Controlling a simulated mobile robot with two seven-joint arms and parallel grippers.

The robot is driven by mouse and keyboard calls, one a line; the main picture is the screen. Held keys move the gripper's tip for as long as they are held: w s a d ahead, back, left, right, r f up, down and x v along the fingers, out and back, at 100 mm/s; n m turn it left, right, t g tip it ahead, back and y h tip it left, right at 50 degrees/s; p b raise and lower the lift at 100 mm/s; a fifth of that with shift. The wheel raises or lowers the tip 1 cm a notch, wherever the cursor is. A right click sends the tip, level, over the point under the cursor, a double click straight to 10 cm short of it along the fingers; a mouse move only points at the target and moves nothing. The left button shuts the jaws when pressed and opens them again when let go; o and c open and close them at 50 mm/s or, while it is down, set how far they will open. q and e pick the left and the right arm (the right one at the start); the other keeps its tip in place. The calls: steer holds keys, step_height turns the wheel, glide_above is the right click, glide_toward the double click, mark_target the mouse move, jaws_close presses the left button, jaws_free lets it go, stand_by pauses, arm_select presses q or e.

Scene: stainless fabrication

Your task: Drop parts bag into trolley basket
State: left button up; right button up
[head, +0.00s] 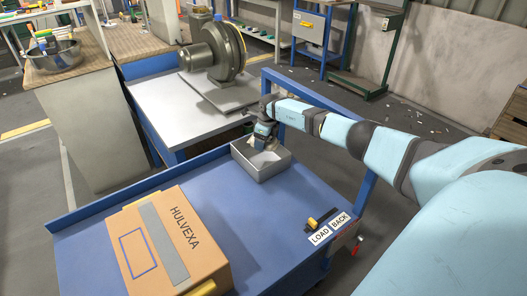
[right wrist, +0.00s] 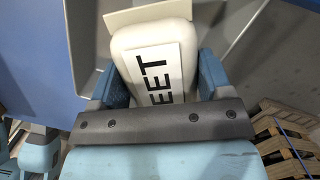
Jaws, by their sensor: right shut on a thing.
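The parts bag (right wrist: 150,42) is a pale, rounded packet with a white label reading "EET" in the right wrist view. My right gripper (right wrist: 165,78) is shut on it, one blue finger on each side. In the head view my right gripper (head: 263,137) points down over the grey trolley basket (head: 262,175), with the bag mostly hidden under it. The basket is an open rectangular bin at the far edge of the blue trolley (head: 255,220). I cannot tell whether the bag is below the basket's rim. My left gripper is out of view.
A cardboard box marked HULVEXA (head: 172,240) sits at the trolley's left. A yellow-and-black item (head: 322,218) and a LOAD BACK label (head: 329,229) are at its right. Behind stands a bench (head: 155,105) with a large grey blower (head: 222,55). The trolley's middle is clear.

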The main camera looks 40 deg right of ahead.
steer(key=shift+f, duration=0.65)
steer(key=o, duration=1.1)
arm_select(q)
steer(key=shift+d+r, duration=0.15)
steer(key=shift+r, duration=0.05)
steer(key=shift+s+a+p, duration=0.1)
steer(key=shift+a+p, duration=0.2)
steer(key=shift+p, duration=0.7)
arm_select(e)
steer(key=r, duration=0.4)
steer(key=s+r, duration=0.1)
steer(key=r, duration=0.4)
steer(key=s+r, duration=0.1)
steer(key=r, duration=0.3)
steer(key=shift+d+r, duration=0.35)
steer(key=shift+d, duration=0.05)
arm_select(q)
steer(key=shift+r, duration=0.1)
